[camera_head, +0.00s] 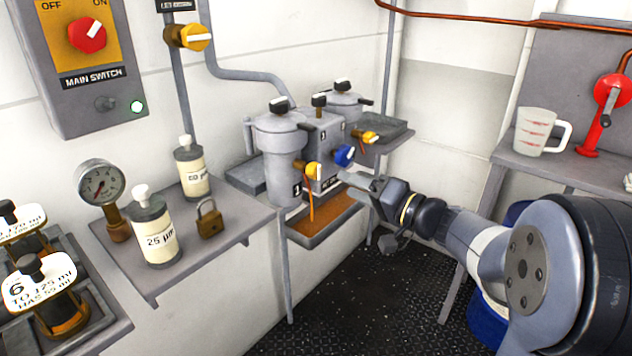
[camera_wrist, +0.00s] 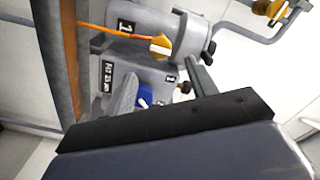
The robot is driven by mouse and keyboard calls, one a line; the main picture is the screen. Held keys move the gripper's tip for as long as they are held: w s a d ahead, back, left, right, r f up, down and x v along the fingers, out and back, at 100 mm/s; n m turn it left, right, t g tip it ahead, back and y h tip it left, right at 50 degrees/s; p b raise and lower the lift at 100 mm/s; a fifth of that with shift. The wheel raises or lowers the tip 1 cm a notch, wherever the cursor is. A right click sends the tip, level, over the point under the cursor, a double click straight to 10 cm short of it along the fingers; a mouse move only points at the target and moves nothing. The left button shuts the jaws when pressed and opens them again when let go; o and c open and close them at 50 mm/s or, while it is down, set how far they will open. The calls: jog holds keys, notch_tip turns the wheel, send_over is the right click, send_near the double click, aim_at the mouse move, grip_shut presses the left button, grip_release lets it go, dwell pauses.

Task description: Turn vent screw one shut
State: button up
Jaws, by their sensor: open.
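The housing marked 1 (camera_head: 279,150) stands on the left of the filter unit, with a black knob (camera_head: 280,105) on its lid. Which part is vent screw one is not labelled. A yellow-handled valve (camera_head: 314,170) low on this housing runs an orange stream; it also shows in the wrist view (camera_wrist: 161,46). A blue knob (camera_head: 344,155) sits to its right; in the wrist view it shows (camera_wrist: 146,94) partly hidden by a finger. My gripper (camera_head: 352,184) is open and empty, in front of the unit and below the blue knob.
A drip tray (camera_head: 318,240) holding orange liquid hangs under the unit. A shelf at left (camera_head: 151,290) carries a gauge, bottles and a padlock. A bench at right (camera_head: 552,171) holds a measuring jug (camera_head: 536,133). The dark deck between them is clear.

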aim_at(319, 173)
jog(key=x, duration=1)
jog(key=shift+w+a, duration=0.1)
jog(key=shift+a, duration=0.05)
jog(key=c, duration=1)
